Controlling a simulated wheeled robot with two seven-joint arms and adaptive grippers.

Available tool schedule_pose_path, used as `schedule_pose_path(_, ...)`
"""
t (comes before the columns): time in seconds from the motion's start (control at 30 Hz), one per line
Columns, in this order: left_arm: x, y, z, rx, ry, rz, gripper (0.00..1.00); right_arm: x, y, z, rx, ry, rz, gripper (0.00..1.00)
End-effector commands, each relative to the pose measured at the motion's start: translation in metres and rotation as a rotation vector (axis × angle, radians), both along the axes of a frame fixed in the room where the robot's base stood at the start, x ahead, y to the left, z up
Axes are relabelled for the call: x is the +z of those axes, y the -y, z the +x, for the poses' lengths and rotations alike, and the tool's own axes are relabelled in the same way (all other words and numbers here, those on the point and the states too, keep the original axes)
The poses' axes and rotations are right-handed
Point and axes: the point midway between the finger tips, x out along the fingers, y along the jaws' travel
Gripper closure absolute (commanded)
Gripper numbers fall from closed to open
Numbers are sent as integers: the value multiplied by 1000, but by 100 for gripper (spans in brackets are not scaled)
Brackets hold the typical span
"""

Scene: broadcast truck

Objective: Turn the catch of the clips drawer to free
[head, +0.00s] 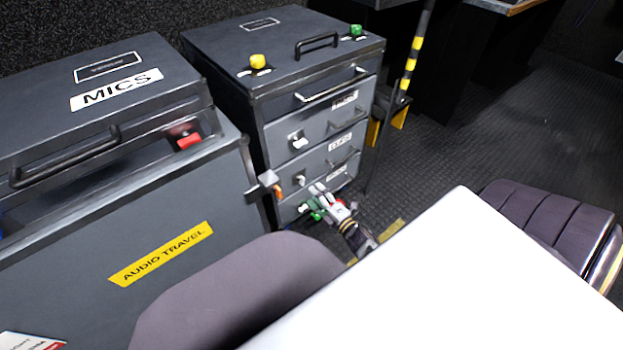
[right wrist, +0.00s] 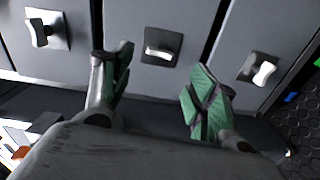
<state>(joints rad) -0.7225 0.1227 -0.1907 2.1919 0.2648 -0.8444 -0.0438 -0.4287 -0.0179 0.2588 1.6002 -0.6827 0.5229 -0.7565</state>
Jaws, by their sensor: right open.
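The grey drawer unit (head: 272,125) stands left of centre in the head view, with labelled drawers that are shut. The labels are too small to read surely, so I cannot tell which is the clips drawer. Pale catches show on the drawer fronts, an upper catch (head: 298,141) and a lower catch (head: 300,180). My right gripper (head: 315,202) is low in front of the unit. In the right wrist view its green-padded fingers (right wrist: 160,84) are spread and empty. A catch (right wrist: 160,48) on a grey plate lies beyond the gap between them, apart from both. My left gripper is out of view.
The AUDIO TRAVEL case (head: 165,255) with the MICS lid (head: 118,88) stands left of the unit. A seat (head: 235,290) and a white table top (head: 440,285) fill the front. A striped pole (head: 411,65) rises at right. Open floor (head: 480,120) lies beyond.

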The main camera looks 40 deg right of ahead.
Motion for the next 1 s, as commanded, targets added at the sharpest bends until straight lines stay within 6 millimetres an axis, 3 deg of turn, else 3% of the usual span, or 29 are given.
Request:
schedule_pose_path(0.4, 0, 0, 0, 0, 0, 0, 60, 0, 4, -40, -1, -1, -1, 41)
schedule_pose_path(1.0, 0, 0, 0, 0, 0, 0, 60, 0, 4, -47, 0, 0, 0, 41)
